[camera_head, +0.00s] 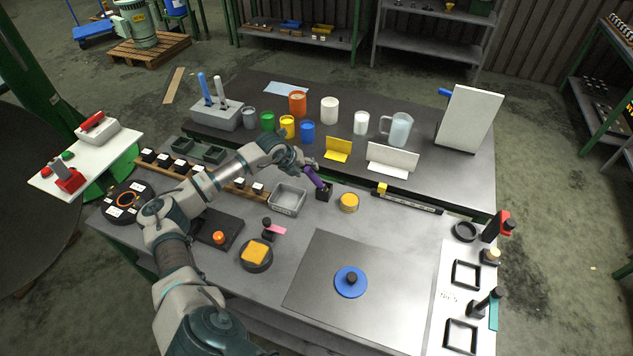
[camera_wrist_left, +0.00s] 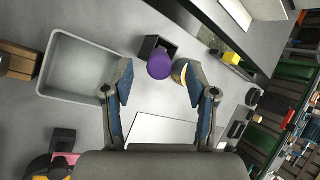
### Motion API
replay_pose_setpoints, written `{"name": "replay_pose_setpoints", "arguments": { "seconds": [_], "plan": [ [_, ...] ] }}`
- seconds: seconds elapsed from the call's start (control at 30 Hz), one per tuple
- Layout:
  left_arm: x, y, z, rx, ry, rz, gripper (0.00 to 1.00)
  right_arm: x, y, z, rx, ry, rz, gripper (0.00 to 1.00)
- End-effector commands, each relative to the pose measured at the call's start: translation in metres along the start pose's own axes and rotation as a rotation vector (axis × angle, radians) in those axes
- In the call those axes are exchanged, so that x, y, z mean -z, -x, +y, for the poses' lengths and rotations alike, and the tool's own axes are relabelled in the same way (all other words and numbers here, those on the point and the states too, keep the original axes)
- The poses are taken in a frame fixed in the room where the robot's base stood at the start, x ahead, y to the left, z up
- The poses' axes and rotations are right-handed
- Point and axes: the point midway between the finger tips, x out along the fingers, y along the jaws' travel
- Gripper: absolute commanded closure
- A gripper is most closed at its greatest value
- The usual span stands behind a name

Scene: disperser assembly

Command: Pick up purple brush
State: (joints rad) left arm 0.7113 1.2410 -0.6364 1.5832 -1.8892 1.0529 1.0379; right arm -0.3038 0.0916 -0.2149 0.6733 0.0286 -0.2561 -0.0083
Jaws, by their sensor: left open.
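The purple brush (camera_head: 314,177) stands tilted in a small black holder (camera_head: 325,192) near the middle of the table. In the left wrist view the brush (camera_wrist_left: 160,64) shows end-on as a purple round handle, with the black holder (camera_wrist_left: 152,45) behind it. My left gripper (camera_head: 303,165) is at the upper end of the brush in the head view. In the left wrist view my left gripper (camera_wrist_left: 158,84) is open, with a finger on each side of the handle and a gap to both. The brush's lower end is hidden in the holder. My right gripper is not in view.
A grey metal tray (camera_head: 287,199) stands left of the holder, and a round yellow-topped tin (camera_head: 348,202) stands close on its right. Behind are several cups, a yellow card (camera_head: 337,149) and a white card (camera_head: 392,159). A flat grey plate (camera_head: 330,306) lies in front.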

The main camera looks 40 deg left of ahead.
Motion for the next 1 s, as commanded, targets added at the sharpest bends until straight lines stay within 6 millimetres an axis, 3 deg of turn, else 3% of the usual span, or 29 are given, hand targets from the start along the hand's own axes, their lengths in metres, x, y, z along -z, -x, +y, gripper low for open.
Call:
{"name": "replay_pose_setpoints", "arguments": {
  "seconds": [0.13,0.27,0.53,0.57,0.7,0.8,1.0],
  "plan": [
    [0.006,-0.024,0.001,0.001,0.002,0.005,0.42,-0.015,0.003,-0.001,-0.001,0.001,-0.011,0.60],
    [0.004,-0.043,0.004,0.004,0.005,0.006,0.42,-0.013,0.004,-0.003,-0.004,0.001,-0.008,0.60],
    [0.004,-0.048,0.005,0.004,0.004,0.004,0.42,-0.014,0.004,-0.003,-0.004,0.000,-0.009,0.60],
    [0.004,-0.048,0.005,0.004,0.004,0.004,0.45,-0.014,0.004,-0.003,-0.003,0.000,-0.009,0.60],
    [0.005,-0.047,0.003,0.002,0.001,0.003,0.80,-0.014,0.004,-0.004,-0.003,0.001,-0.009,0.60],
    [0.006,-0.047,0.003,-0.001,0.000,0.003,1.00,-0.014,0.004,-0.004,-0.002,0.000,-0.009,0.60],
    [0.007,-0.047,0.003,0.000,0.001,0.007,1.00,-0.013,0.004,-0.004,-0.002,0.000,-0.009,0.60]
  ]
}}
